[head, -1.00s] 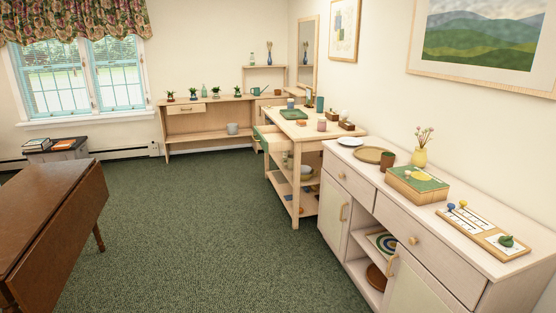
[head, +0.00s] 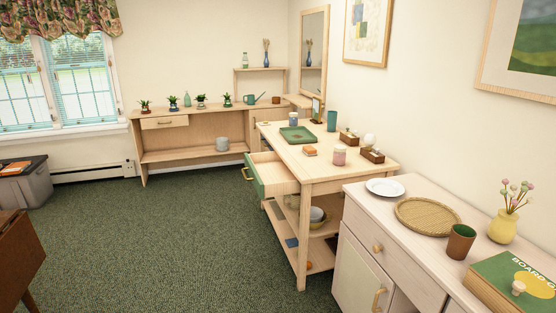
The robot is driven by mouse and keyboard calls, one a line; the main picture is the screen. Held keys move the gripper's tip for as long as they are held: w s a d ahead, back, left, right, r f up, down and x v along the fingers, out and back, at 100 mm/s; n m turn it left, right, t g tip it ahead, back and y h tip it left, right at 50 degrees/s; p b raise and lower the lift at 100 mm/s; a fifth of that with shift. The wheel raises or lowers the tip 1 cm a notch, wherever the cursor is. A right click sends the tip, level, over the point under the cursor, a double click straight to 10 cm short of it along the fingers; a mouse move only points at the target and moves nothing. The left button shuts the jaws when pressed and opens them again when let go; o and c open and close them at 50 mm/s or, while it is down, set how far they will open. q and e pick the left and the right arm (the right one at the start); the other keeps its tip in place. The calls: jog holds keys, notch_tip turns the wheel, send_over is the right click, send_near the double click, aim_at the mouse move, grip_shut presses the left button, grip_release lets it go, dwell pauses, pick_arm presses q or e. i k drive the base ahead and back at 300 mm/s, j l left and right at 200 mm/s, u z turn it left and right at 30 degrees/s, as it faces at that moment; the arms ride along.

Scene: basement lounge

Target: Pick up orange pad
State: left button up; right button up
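A small orange pad-like block (head: 310,150) lies on the top of the light wooden table (head: 345,167), near its left edge. It sits between the green tray (head: 297,134) and a pink cup (head: 339,154). Another small orange item (head: 308,264) lies on the table's low shelf, too small to identify. Neither of my grippers shows in the head view.
The table's green-fronted drawer (head: 257,176) stands open to the left. A sideboard (head: 372,240) with a white plate (head: 385,187), woven tray (head: 427,202) and brown cup (head: 461,241) is at the right. Green carpet (head: 170,240) is clear on the left and middle.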

aim_at(309, 151)
jog(key=i+z, duration=0.1)
jog(key=i, duration=0.5)
jog(key=i+j, duration=0.1)
jog(key=i, duration=0.55)
jog(key=i+j+z, duration=0.15)
jog(key=i, duration=0.45)
